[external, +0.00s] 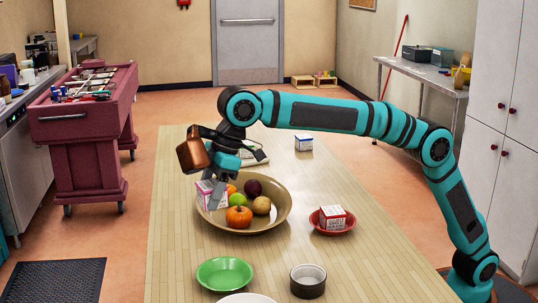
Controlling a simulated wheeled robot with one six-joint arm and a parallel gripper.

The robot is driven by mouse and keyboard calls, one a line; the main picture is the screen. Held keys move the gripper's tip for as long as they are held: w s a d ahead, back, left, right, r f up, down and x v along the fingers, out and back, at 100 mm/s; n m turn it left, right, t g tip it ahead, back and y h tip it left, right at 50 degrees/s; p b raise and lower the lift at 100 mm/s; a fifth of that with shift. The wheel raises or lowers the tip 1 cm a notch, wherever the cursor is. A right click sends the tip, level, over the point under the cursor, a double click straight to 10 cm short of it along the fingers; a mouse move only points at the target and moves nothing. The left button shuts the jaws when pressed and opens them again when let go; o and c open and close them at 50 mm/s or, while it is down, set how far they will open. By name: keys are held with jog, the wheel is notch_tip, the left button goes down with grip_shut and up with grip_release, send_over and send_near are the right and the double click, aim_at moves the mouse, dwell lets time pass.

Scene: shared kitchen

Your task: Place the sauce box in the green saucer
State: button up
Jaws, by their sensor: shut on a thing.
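My gripper (211,180) points down over the left side of the large tan bowl (280,212) and is shut on a small white box with pink and purple print (207,197). The box is at the bowl's left rim; whether it touches the bowl I cannot tell. I cannot read its label, nor tell for sure that it is the sauce box. The green saucer (225,274) is empty on the table, nearer the camera and below the bowl in the picture.
The bowl holds several fruits and a small pumpkin (238,218). A red saucer (317,225) holds a red-and-white box (332,217). A grey-rimmed cup (308,281) and a white dish (246,299) stand near the green saucer. A blue-and-white box (304,142) stands farther back.

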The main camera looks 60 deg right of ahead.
jog(key=n, duration=0.1)
send_over(217, 283)
jog(key=d, duration=0.2)
jog(key=shift+s+a+f, duration=0.1)
jog(key=shift+a+f, duration=0.05)
jog(key=shift+f, duration=2.35)
jog(key=shift+s+a+f, duration=0.1)
jog(key=shift+s+f, duration=0.05)
jog(key=shift+f, duration=2.4)
jog(key=shift+s+a+f, duration=0.1)
jog(key=shift+a+f, duration=0.05)
jog(key=shift+f, duration=2.35)
jog(key=shift+f, duration=0.15)
jog(key=o, duration=1)
jog(key=shift+o, duration=0.2)
jog(key=v, duration=1.2)
jog(key=shift+w+d, duration=0.15)
jog(key=shift+d, duration=0.05)
